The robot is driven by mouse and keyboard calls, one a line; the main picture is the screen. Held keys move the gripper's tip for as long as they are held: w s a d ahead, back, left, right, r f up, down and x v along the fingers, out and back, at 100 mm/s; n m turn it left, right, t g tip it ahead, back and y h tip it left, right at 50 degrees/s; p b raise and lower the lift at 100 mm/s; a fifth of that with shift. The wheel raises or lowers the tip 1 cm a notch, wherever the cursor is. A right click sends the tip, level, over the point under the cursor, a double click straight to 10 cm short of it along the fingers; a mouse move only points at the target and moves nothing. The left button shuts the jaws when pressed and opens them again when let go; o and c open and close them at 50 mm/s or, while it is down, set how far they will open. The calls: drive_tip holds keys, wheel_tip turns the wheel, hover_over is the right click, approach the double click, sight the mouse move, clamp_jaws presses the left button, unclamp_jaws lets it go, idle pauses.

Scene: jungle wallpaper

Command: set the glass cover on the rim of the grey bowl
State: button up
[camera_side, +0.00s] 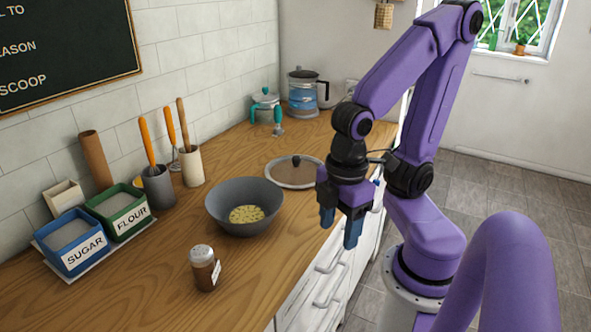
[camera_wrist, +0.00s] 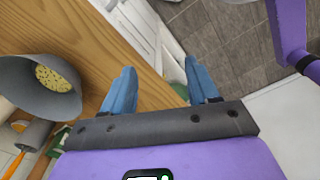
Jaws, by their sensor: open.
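The glass cover (camera_side: 283,173), a clear round lid with a metal rim and a dark knob, lies on the wooden counter behind and to the right of the bowl. The grey bowl (camera_side: 232,199) stands upright and uncovered, with yellowish food in its bottom. The bowl also shows at the left of the wrist view (camera_wrist: 22,84). My gripper (camera_side: 338,230) has blue fingers, spread apart with nothing between them. It hangs over the counter's front edge, right of the bowl and nearer than the cover. In the wrist view my gripper (camera_wrist: 160,84) is also empty. The cover is not visible there.
A shaker (camera_side: 204,268) stands in front of the bowl. A teal-handled pot (camera_side: 265,108) and a kettle (camera_side: 303,95) are at the back. The counter's front right is clear.

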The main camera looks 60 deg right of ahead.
drive_tip(key=w+d+r+m+t+h, duration=0.15)
drive_tip(key=w+d+m, duration=0.25)
drive_tip(key=w+m, duration=0.45)
drive_tip(key=w+d+r+m+t, duration=0.15)
drive_tip(key=w+d+m, duration=0.35)
drive_tip(key=w, duration=0.6)
drive_tip(key=m+g+h, duration=0.1)
drive_tip(key=m+h, duration=0.2)
drive_tip(key=m, duration=0.9)
hover_over(296, 158)
drive_tip(key=s+a, duration=0.1)
drive_tip(key=a, duration=0.1)
wheel_tip(296, 158, down, 8)
drive_tip(key=shift+d+f, duration=0.1)
drive_tip(key=shift+f, duration=0.05)
drive_tip(key=shift+x, duration=2.65)
drive_tip(key=shift+s, duration=0.1)
